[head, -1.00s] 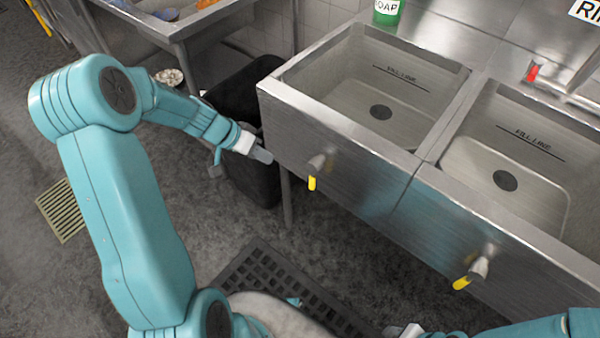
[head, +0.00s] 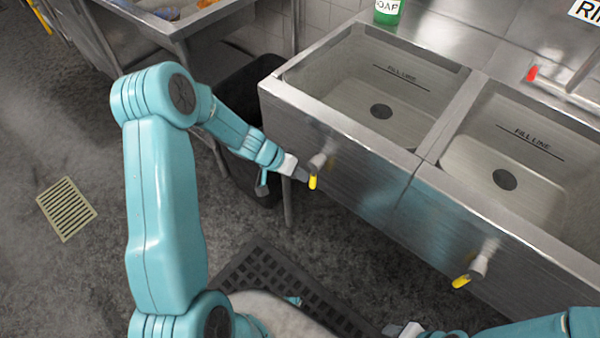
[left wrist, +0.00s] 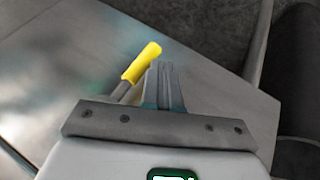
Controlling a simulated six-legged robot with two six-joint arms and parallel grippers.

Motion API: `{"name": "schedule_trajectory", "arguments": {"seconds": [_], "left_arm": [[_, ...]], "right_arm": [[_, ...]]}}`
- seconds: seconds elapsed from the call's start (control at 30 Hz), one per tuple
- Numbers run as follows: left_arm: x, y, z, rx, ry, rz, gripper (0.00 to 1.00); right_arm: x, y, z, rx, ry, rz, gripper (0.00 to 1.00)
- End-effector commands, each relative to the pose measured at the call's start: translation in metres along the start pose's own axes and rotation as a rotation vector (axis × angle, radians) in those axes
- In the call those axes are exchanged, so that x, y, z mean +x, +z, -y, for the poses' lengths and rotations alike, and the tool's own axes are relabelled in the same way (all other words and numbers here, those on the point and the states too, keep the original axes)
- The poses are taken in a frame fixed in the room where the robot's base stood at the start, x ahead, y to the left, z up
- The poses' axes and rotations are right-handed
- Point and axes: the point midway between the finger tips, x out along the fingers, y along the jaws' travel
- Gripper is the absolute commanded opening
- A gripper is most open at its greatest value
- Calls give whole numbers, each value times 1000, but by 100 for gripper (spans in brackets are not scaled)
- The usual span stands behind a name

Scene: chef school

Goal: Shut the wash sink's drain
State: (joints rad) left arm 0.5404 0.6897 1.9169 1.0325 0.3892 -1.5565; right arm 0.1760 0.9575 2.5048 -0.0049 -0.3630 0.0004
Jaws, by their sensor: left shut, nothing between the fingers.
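My right gripper (head: 406,330) is partly cut off at the bottom edge.
The right basin (head: 515,165) has its own yellow-tipped lever (head: 463,281), tilted down to the left. A dark bin (head: 255,100) stands left of the sink. A black floor mat (head: 275,280) lies below. The green soap bottle (head: 387,14) is on the back ledge.

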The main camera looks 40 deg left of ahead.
Motion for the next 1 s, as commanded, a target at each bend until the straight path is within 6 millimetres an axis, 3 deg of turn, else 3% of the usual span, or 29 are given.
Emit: {"name": "schedule_trajectory", "arguments": {"seconds": [0.73, 1.0], "left_arm": [[4, 2, -2, -32, 63, -2, 0], [12, 6, -3, -75, 147, -5, 0]], "right_arm": [[16, 0, -6, 0, 0, 0, 43], [40, -1, -14, 0, 0, 0, 43]]}}
